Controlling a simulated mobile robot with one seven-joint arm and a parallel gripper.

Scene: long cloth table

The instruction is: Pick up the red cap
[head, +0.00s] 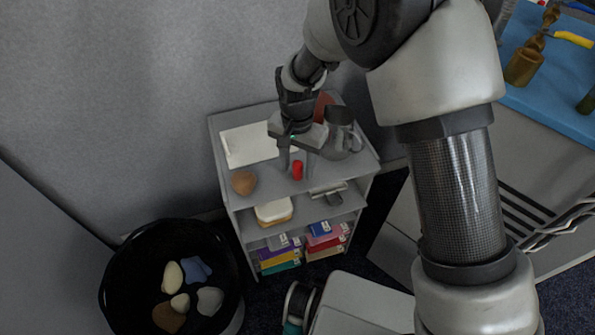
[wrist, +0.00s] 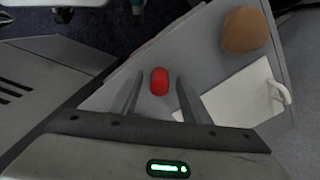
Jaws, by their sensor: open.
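The red cap (head: 297,170) stands on the top shelf of a grey shelf unit, near its front edge. In the wrist view the red cap (wrist: 159,81) shows between the two fingers, toward their tips. My gripper (head: 298,168) is above the top shelf, pointing down, with its fingers spread. In the wrist view my gripper (wrist: 156,82) is open, with a gap on each side of the cap. I cannot tell whether a finger touches it.
On the top shelf (head: 222,150) are a brown rounded object (head: 243,182), a white board (head: 240,146) and a grey jug (head: 343,140) close to my gripper. Lower shelves hold a sandwich-like item (head: 273,212) and several boxes. A black bin (head: 118,262) with stones stands at left.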

